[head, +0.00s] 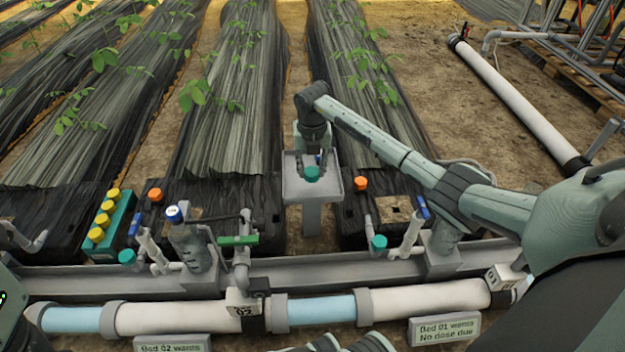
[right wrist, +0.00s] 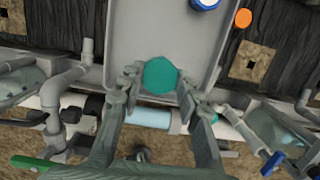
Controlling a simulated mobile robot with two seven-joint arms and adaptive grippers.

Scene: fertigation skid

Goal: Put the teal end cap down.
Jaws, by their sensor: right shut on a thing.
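The teal end cap (head: 312,173) is in my right gripper (head: 313,158), above the grey tray (head: 293,186) on its post. In the right wrist view the teal end cap (right wrist: 160,75) sits between the two fingertips of my right gripper (right wrist: 158,84), which is shut on it. The tray (right wrist: 125,40) lies behind the cap in that view, with its floor partly bare. I cannot tell whether the cap touches the tray. I do not make out my left gripper.
A blue cap (right wrist: 205,3) lies at the tray's far part in the right wrist view. A teal rack with yellow caps (head: 105,222) stands left. A large pipe (head: 180,316) runs along the front.

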